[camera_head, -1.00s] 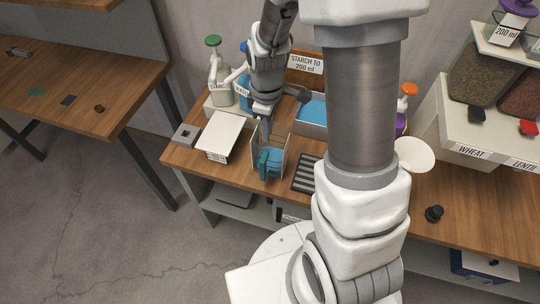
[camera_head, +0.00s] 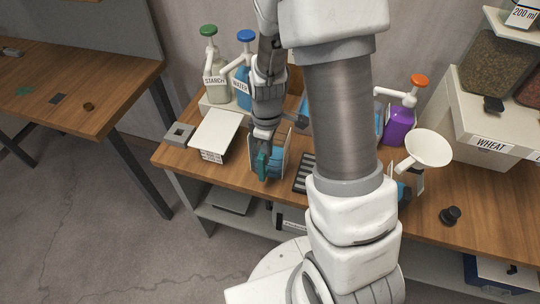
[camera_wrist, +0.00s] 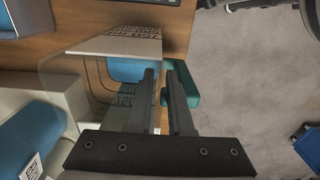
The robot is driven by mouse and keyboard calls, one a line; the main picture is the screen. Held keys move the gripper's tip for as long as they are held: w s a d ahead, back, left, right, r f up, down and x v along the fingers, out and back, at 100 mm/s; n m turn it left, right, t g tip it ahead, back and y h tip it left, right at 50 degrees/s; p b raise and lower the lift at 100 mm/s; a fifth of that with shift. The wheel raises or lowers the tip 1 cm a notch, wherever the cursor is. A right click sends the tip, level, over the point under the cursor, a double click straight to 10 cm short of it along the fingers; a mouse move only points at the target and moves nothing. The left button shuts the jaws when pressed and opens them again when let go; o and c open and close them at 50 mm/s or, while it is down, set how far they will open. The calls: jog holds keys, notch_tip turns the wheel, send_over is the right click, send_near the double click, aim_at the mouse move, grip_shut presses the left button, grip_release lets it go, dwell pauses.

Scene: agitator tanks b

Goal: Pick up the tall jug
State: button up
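The tall jug (camera_head: 277,162) is clear, with blue contents and a teal handle (camera_head: 262,166), and stands upright near the front edge of the bench. In the wrist view the jug (camera_wrist: 122,72) shows printed volume marks, and its teal handle (camera_wrist: 190,88) is on the right. My gripper (camera_head: 264,145) points down at the handle side of the jug. In the wrist view its two dark fingers (camera_wrist: 163,75) are apart, with a narrow gap between them; the right finger overlaps the handle. Whether they touch the jug cannot be told.
A white box (camera_head: 214,135) stands close left of the jug, and a dark slatted rack (camera_head: 304,174) lies to its right. Pump bottles, green-topped (camera_head: 214,85) and purple (camera_head: 399,124), stand behind. A white funnel (camera_head: 428,148) and a black knob (camera_head: 451,215) are farther right.

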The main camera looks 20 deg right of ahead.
notch_tip(320, 180, down, 2)
jog(key=shift+b, duration=0.35)
jog(key=shift+c, duration=0.3)
grip_shut()
dwell(0.8)
